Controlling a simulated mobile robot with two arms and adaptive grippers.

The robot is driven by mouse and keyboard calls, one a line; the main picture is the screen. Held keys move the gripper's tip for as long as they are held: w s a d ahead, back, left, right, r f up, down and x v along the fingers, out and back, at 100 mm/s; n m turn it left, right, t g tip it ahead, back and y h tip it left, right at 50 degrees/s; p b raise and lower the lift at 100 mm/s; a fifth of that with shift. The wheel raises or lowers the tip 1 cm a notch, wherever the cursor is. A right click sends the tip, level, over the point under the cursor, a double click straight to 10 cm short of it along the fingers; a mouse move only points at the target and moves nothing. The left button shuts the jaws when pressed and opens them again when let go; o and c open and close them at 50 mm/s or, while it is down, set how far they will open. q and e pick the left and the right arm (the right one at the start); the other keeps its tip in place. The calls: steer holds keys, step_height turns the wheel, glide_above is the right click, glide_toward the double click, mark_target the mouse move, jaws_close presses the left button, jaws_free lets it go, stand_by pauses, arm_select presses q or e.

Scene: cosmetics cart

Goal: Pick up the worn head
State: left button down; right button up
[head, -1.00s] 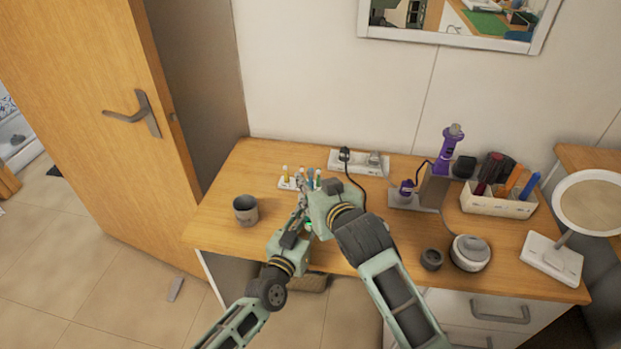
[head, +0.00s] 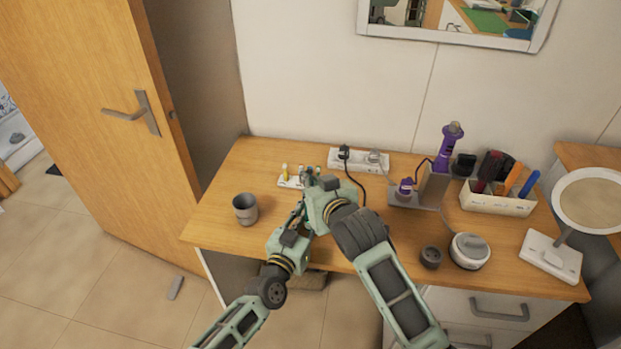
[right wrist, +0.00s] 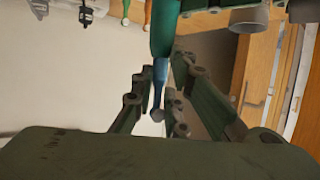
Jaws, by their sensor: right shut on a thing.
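A blue brush head (right wrist: 160,72) with a grey tip is between the two fingers of my right gripper (right wrist: 156,108), which is shut on it. The head is in line with a teal handle (right wrist: 163,28) and appears to touch it. My right gripper (head: 308,200) is over the desk in the head view, and its body hides most of the handle and head there. My left gripper (head: 303,222) is close beside it; its green fingers (right wrist: 208,20) reach the handle in the right wrist view, but their closure is unclear.
A white rack (head: 288,182) with several small coloured heads stands just behind the grippers. A grey cup (head: 245,210) is to the left. A socket strip (head: 360,160), a purple device (head: 450,145), an organizer box (head: 497,205) and a mirror (head: 590,200) are to the right.

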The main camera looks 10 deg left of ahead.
step_height(320, 180, up, 10)
steer(key=shift+d+r, duration=0.1)
jaws_close()
arm_select(q)
steer(key=c, duration=1.4)
jaws_free()
steer(key=shift+s, duration=0.1)
